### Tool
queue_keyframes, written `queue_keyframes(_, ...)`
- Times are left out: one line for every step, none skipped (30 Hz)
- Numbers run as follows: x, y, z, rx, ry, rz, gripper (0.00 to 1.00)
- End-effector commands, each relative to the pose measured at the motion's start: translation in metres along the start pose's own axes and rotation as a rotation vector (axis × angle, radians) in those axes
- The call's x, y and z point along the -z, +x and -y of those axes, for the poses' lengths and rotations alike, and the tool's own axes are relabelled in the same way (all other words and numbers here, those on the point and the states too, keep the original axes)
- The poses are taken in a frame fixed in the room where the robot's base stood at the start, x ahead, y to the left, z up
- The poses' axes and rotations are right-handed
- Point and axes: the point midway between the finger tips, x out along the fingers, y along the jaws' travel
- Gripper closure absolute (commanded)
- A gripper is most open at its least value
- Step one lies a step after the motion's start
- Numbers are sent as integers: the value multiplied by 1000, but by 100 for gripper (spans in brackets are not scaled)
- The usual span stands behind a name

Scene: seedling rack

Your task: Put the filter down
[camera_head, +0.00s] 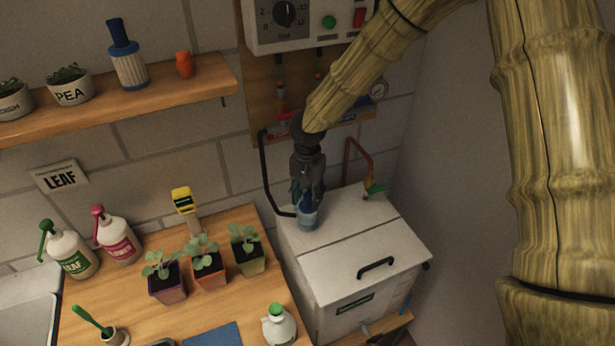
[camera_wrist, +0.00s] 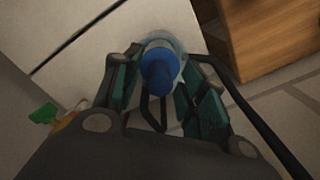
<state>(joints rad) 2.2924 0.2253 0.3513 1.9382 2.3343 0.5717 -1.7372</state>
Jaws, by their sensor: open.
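A blue-topped piece, seemingly the filter (camera_head: 307,218), is upright at the back left corner of the white box's lid (camera_head: 345,237). My gripper (camera_head: 307,199) points down over it, with the fingers on either side. In the wrist view, its blue top (camera_wrist: 158,73) lies between the teal finger pads of my gripper (camera_wrist: 164,100), with a pale, clear-looking rim around it. The fingers are open, with visible room beside the blue top. Its lower part is mostly hidden. Another blue-capped, pleated filter (camera_head: 130,70) stands on the wall shelf.
A black tube (camera_head: 264,170) loops close to the left of my gripper. A red pipe with a green valve (camera_head: 374,187) is at the right. The wooden table (camera_head: 112,296) holds potted seedlings and bottles. The front lid has a black handle (camera_head: 376,264) and clear space.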

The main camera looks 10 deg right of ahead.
Motion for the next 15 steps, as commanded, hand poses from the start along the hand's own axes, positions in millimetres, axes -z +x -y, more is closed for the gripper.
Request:
queue_keyframes(0,-3,0,2,1,0,58)
queue_keyframes(0,-6,1,3,1,0,58)
queue_keyframes(0,-10,1,4,1,0,58)
queue_keyframes(0,-13,1,4,2,1,58)
queue_keyframes(0,-16,1,4,2,1,58)
queue_keyframes(1,-21,1,4,2,0,58)
queue_keyframes(1,-25,1,5,1,-1,58)
queue_keyframes(1,-29,1,6,1,-1,58)
queue_keyframes(1,-34,1,4,1,-1,58)
queue_keyframes(1,-38,1,5,2,0,58)
queue_keyframes(1,-42,1,4,2,0,58)
queue_keyframes(1,-48,1,5,2,-1,58)
queue_keyframes(1,-52,0,4,2,-1,58)
queue_keyframes(1,-57,1,6,2,-1,58)
queue_keyframes(1,-63,1,4,1,-1,58)
